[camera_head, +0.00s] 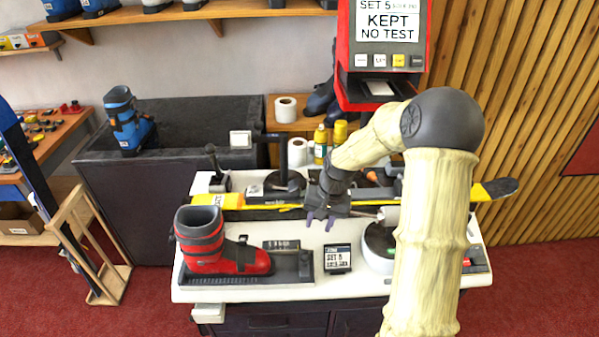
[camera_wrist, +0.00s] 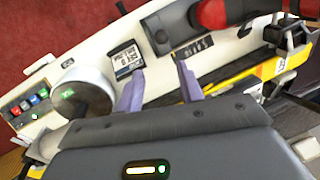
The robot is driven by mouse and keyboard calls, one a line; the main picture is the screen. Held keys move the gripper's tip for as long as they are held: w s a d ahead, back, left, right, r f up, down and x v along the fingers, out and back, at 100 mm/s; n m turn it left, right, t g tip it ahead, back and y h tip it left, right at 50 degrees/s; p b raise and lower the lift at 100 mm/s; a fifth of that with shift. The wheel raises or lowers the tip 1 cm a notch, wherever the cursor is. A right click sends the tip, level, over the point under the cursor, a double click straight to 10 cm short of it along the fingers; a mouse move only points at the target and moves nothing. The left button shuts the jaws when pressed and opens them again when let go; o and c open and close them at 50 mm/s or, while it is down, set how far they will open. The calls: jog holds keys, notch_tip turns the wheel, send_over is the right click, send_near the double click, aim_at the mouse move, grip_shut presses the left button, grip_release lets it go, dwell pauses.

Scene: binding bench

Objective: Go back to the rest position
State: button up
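My gripper (camera_head: 319,220) hangs above the middle of the white bench (camera_head: 345,286), fingers pointing down. In the wrist view my gripper (camera_wrist: 158,84) shows two purple fingertips spread apart with nothing between them. A red ski boot (camera_head: 208,245) stands upright on a black holder at the bench's left front. A small card reading "SET 5" (camera_head: 337,258) stands just right of that holder, and it also shows in the wrist view (camera_wrist: 126,60). A yellow ski (camera_head: 232,201) lies across the back of the bench, partly hidden by my arm.
A red test machine (camera_head: 395,50) with a "KEPT NO TEST" screen stands behind the bench. A round device (camera_head: 378,243) with a green light is at the right. A blue boot (camera_head: 128,121) stands on a dark counter. Yellow bottles (camera_head: 320,143) and paper rolls (camera_head: 286,110) are behind.

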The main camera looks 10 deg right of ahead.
jog(key=s+a+r+n+t+h, duration=0.1)
jog(key=s+r+n, duration=0.1)
jog(key=s, duration=0.7)
jog(key=s+a+r+n+h, duration=0.1)
jog(key=s+r+n, duration=0.1)
jog(key=s+r, duration=0.3)
jog(key=s, duration=0.4)
jog(key=shift+t, duration=0.4)
jog(key=shift+w+a, duration=0.1)
